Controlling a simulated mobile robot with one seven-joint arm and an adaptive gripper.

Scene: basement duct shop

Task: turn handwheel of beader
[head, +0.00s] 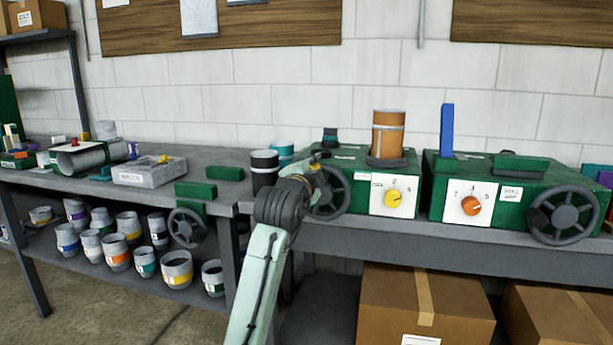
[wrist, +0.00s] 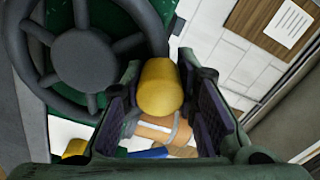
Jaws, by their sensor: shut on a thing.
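A green machine (head: 350,162) with a yellow dial (head: 394,199) stands on the bench, and a dark spoked handwheel (head: 331,193) is on its left front. The wheel fills the upper left of the wrist view (wrist: 84,62). My gripper (head: 312,168) is at the wheel's upper left. In the wrist view its fingers close on a yellow cylindrical grip (wrist: 159,88) beside the wheel's rim. The grip's joint to the rim is hidden. An orange cylinder (head: 388,133) with a grey band stands upright on the machine.
A second green machine (head: 510,187), with an orange dial and its own handwheel (head: 563,215), stands to the right. Black and blue cans (head: 264,168) stand close left of my gripper. A further small handwheel (head: 187,228) hangs at the left bench edge. Cardboard boxes (head: 426,305) sit below.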

